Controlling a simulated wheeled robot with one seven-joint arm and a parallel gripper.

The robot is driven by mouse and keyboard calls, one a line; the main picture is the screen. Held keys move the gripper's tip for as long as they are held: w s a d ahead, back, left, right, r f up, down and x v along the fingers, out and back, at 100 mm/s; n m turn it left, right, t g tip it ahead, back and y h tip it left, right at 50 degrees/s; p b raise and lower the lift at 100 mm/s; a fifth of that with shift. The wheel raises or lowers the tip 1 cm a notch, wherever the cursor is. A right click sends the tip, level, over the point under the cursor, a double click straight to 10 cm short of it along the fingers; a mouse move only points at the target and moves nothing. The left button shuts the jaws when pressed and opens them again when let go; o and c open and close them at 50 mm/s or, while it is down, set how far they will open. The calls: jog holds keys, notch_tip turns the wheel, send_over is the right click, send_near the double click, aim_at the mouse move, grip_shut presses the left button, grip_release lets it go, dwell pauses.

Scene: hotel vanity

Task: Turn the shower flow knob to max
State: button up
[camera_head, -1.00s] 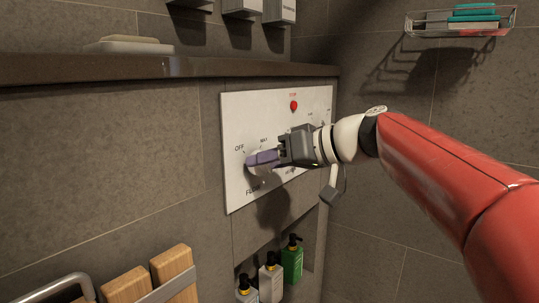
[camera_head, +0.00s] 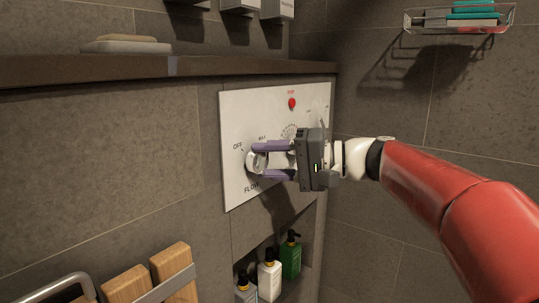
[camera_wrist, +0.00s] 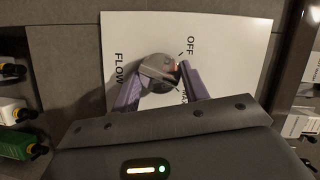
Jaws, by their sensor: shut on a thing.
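The MAX label is partly hidden by a finger in the wrist view. The knob's exact setting is hard to read.
A red button (camera_head: 292,103) and another dial (camera_head: 289,132) are on the same panel. A dark ledge (camera_head: 180,66) juts out above it. Several pump bottles (camera_head: 290,258) stand in a niche below.

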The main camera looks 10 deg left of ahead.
jog(key=m+y, duration=0.2)
jog(key=m, duration=0.2)
jog(key=shift+s+m, duration=0.1)
jog(key=shift+m, duration=0.3)
dwell(0.4)
jog(key=o, duration=1)
jog(key=shift+f, duration=0.1)
jog(key=shift+d, duration=0.35)
jog(key=d, duration=0.7)
jog(key=shift+f, duration=0.2)
